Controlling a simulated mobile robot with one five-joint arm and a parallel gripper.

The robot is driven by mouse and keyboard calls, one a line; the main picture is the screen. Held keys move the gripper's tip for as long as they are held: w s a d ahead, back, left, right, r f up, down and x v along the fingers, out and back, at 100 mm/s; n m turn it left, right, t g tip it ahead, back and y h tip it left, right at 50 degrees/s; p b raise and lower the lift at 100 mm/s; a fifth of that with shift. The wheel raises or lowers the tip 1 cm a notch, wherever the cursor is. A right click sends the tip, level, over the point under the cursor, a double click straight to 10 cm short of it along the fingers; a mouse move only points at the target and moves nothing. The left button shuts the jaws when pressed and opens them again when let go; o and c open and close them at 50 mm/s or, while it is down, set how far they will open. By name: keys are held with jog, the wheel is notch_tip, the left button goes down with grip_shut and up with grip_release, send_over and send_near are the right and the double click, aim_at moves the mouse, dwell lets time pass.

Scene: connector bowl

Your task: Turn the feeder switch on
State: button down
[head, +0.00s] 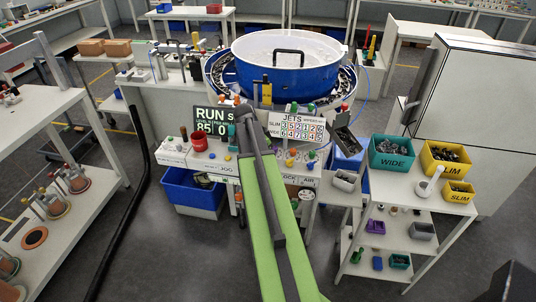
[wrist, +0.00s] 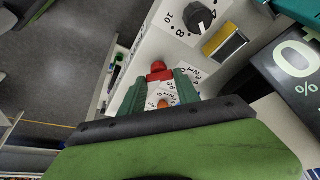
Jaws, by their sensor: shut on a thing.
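In the wrist view, the two teal fingers of my gripper (wrist: 159,86) stand around a red-capped part (wrist: 158,71) on a pale control panel (wrist: 160,38). The red cap shows at the fingertips, and an orange-tipped part (wrist: 163,104) shows deeper between the fingers. The panel's printed labels are partly covered, so I cannot read which one names the feeder switch. In the head view, my green and dark arm reaches to the feeder's control panel and hides what the fingers touch. The blue feeder bowl (head: 283,81) stands behind it.
In the head view, a red button (head: 199,142) is left of my arm. Teal WIDE (head: 391,162) and yellow SLIM (head: 438,168) bins stand right.

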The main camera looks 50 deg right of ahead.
jog(key=shift+w+a, duration=0.1)
jog(key=shift+w, duration=0.05)
jog(key=c, duration=0.9)
grip_release()
jog(key=shift+r, duration=0.1)
jog(key=p+v, duration=1.6)
jog(key=v, duration=0.1)
jog(key=shift+a+r, duration=0.1)
jog(key=shift+a, duration=0.05)
